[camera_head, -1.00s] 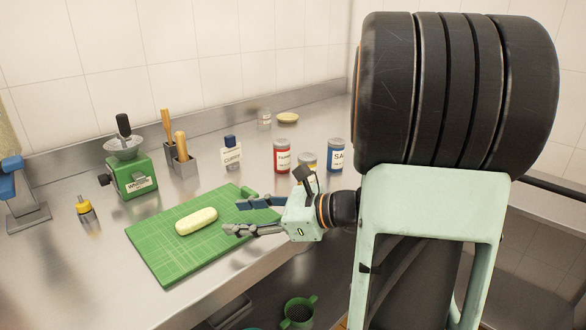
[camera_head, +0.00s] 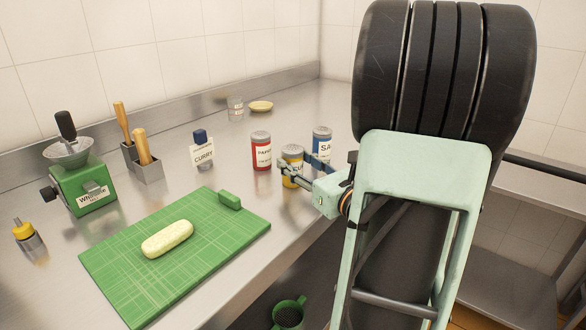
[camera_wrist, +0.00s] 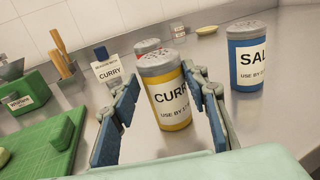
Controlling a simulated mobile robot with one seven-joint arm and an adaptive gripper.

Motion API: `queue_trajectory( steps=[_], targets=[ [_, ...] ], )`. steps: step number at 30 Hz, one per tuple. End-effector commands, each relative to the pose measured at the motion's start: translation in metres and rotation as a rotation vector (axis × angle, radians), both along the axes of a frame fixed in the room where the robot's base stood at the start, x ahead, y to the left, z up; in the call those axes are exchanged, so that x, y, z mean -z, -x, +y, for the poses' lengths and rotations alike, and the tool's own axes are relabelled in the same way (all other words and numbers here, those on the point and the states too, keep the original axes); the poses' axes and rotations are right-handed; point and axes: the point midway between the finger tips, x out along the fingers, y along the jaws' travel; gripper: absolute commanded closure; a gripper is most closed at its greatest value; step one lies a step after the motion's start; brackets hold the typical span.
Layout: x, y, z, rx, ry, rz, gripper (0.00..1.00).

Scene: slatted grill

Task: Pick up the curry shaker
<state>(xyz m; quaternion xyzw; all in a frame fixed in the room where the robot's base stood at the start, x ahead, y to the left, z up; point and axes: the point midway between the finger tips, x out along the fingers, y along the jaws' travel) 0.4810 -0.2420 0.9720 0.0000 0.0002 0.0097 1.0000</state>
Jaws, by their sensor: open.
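The curry shaker (camera_head: 292,161) is a yellow can with a grey lid and a white label. It stands upright on the steel counter, partly hidden by my gripper in the head view. In the wrist view the curry shaker (camera_wrist: 170,95) stands between the two blue-padded fingers. My gripper (camera_head: 299,171) is open, with one finger on each side of the shaker; it also shows in the wrist view (camera_wrist: 168,112). A small gap shows on the left side; whether the right finger touches the can I cannot tell.
A blue salt shaker (camera_head: 322,143) stands close behind on the right, a red shaker (camera_head: 261,151) on the left. A curry bottle with a tag (camera_head: 202,150) stands further left. A green cutting board (camera_head: 200,215) lies in front. A green grinder (camera_head: 85,187) stands far left.

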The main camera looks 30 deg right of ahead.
Motion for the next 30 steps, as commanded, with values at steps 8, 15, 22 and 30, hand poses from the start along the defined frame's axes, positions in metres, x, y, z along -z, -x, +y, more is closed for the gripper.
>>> queue_trajectory(
  steps=[8,15,22,30],
  targets=[
    [0.001,-0.026,0.001,-0.002,0.000,0.000,0.58],
    [0.001,-0.062,0.002,-0.003,0.000,0.000,0.58],
    [0.000,-0.072,0.001,0.000,0.000,0.000,0.58],
    [0.000,-0.072,0.001,0.000,0.000,0.000,0.74]
  ],
)
